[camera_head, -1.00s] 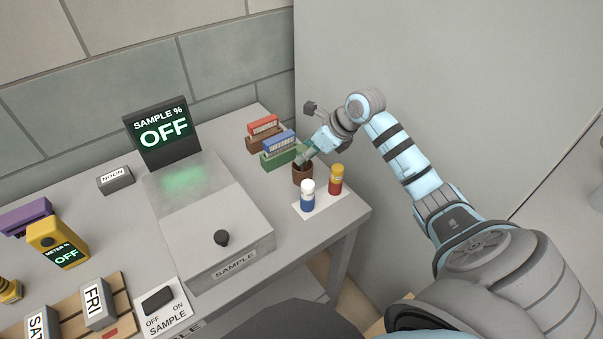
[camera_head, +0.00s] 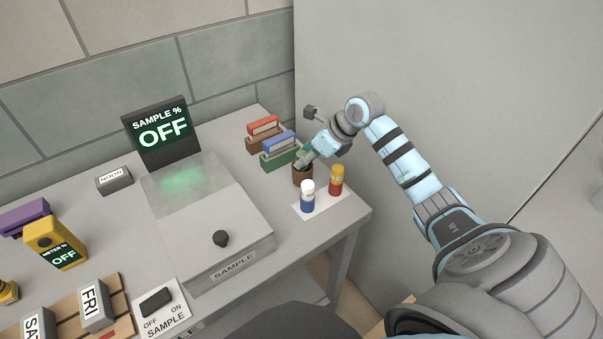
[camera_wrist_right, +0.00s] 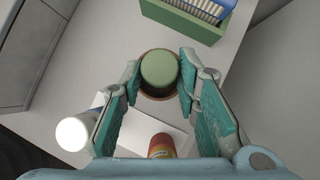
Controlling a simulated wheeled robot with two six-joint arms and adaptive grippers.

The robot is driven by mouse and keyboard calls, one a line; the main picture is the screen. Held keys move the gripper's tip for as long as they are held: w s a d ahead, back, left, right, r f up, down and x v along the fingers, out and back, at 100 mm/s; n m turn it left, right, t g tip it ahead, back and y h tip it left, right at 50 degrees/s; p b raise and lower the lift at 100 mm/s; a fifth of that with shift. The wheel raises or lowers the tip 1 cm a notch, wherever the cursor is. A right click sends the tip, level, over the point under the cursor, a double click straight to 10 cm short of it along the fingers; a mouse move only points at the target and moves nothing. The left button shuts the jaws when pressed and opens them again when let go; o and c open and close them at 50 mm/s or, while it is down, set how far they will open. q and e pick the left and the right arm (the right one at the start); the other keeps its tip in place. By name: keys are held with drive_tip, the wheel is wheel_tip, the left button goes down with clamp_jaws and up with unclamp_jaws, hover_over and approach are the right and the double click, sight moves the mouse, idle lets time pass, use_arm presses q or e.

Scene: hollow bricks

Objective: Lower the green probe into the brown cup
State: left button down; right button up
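The green probe (camera_wrist_right: 159,68) shows end-on in the right wrist view, its round top inside the outline of the brown cup. The brown cup (camera_head: 302,176) stands on the table near its right end. In the head view, the green probe (camera_head: 302,156) is at the cup's mouth, partly hidden by my gripper. How deep it sits is hidden. My right gripper (camera_wrist_right: 160,77) is around the probe from above, with a finger on each side. Narrow gaps show between the fingers and the probe, so it looks open. My left gripper is not in view.
A green holder (camera_head: 280,160) with a blue top stands close behind the cup. A blue-white bottle (camera_head: 308,197) and a red-yellow bottle (camera_head: 336,180) stand in front on a white card. The grey sample box (camera_head: 215,225) is to the left; a wall panel is behind.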

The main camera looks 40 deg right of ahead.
drive_tip(key=o, duration=0.3)
drive_tip(key=v, duration=1.2)
drive_tip(key=shift+s, duration=0.1)
